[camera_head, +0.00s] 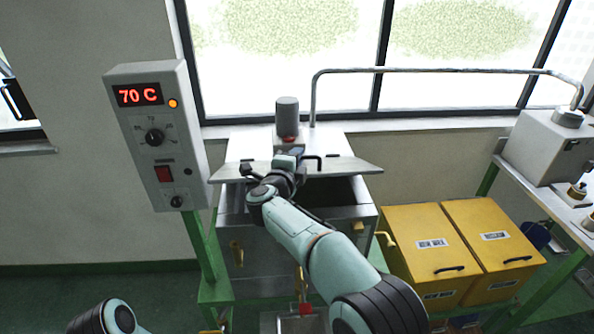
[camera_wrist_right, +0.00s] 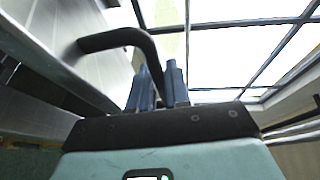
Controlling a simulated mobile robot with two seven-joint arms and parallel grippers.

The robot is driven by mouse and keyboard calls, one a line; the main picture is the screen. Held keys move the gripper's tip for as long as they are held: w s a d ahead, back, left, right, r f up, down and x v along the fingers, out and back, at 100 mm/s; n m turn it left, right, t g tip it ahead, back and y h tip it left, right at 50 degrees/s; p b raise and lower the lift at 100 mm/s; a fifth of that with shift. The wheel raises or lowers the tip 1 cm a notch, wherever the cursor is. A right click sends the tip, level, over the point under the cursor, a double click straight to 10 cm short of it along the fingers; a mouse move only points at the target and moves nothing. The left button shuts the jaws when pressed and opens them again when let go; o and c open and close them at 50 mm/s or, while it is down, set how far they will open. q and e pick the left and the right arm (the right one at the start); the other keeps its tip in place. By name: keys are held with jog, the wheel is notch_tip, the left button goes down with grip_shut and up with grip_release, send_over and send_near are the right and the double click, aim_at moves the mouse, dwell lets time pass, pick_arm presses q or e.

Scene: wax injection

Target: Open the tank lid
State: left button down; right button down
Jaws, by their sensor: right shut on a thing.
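The tank (camera_head: 337,213) is a grey metal box on a green stand. Its pale metal lid (camera_head: 350,166) is tilted up at the front, and a dark gap shows beneath it. My right gripper (camera_head: 294,154) is at the lid's black handle (camera_head: 333,156). In the right wrist view the fingers (camera_wrist_right: 160,86) are shut at one end of the black handle (camera_wrist_right: 112,38), close to the lid's surface. My arm hides part of the lid and tank front. Only a piece of my left arm shows at the lower left; its gripper is out of view.
A control box (camera_head: 156,136) reading 70 C stands left of the tank. A grey cylinder (camera_head: 287,116) stands behind the lid, and a metal pipe (camera_head: 440,70) runs along the window. Two yellow bins (camera_head: 430,246) and a bench with a grey machine (camera_head: 545,150) are at right.

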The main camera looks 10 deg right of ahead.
jog(key=shift+n+g+y, duration=0.3)
jog(key=shift+g, duration=0.6)
jog(key=shift+w+d+r, duration=0.1)
jog(key=shift+w+r, duration=0.55)
jog(key=shift+r, duration=0.2)
jog(key=shift+w+r, duration=0.65)
jog(key=shift+r, duration=0.15)
